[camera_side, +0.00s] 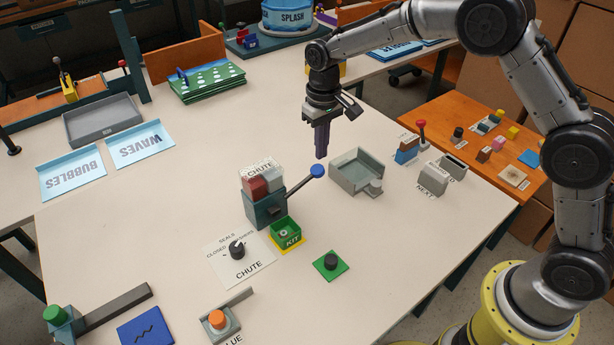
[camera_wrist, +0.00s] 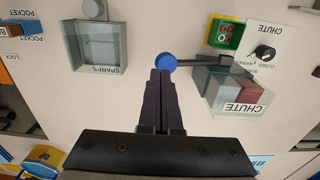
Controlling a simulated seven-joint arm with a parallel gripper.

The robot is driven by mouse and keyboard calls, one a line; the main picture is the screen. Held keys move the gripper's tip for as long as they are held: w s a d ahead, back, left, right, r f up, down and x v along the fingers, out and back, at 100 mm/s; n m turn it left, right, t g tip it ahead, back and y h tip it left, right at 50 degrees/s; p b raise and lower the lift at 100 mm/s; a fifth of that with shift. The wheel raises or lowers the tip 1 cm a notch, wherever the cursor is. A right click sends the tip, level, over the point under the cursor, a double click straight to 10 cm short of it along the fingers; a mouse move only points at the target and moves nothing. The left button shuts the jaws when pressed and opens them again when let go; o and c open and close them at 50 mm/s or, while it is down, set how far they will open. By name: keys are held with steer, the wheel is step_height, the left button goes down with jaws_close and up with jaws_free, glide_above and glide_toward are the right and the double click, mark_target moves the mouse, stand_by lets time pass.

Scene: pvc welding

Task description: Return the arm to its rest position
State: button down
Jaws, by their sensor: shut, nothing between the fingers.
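My gripper (camera_side: 321,152) hangs pointing down above the white table, shut and empty. In the side view it is behind the chute unit and left of the grey spares tray (camera_side: 345,178). In the wrist view its dark fingers (camera_wrist: 161,75) are together, their tips appearing just below the blue ball of the chute's lever (camera_wrist: 167,62). The chute unit (camera_side: 262,208) holds red and pale pieces behind a clear cover. My arm reaches in from the right.
A green kit box (camera_side: 287,235) stands in front of the chute. A dial on a white card (camera_side: 237,249), a green plate with a black knob (camera_side: 331,265) and a NEXT block (camera_side: 429,181) stand around it. An orange side table (camera_side: 480,140) is at right. The table's middle left is clear.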

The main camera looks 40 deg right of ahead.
step_height(320, 180, up, 11)
steer(key=s+d+t, duration=0.2)
steer(key=d, duration=0.1)
steer(key=s+d+r+t, duration=0.3)
steer(key=s+r, duration=0.7)
steer(key=s, duration=0.2)
steer(key=s+d+r, duration=0.1)
steer(key=s+d, duration=0.1)
steer(key=s, duration=0.8)
steer(key=s+f, duration=0.7)
steer(key=s, duration=0.2)
steer(key=shift+d+t, duration=0.25)
steer(key=shift+t, duration=0.05)
